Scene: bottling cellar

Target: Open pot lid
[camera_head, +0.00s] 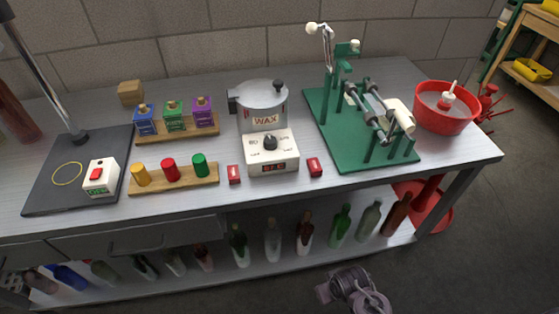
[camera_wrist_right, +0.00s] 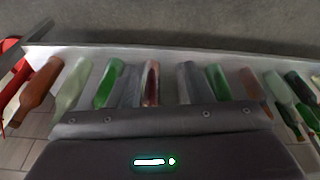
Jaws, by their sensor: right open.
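The grey metal pot (camera_head: 263,118) marked WAX stands on a white heater base with a dial, at the middle of the bench in the head view. Its flat grey lid (camera_head: 260,94) lies shut on top. A black knob (camera_head: 278,84) stands up near the lid's right rear edge. A dark bracket (camera_head: 233,103) juts out at the pot's left side. My right gripper (camera_head: 355,291) is low in front of the bench, well below and to the right of the pot, open and touching nothing. In the wrist view its dark housing fills the bottom. My left gripper is out of view.
Wooden racks with coloured pieces (camera_head: 173,173) stand left, and a green corking stand (camera_head: 340,130) stands right. A red bowl (camera_head: 440,118) is at the far right. Bottles (camera_head: 304,230) line the shelf below.

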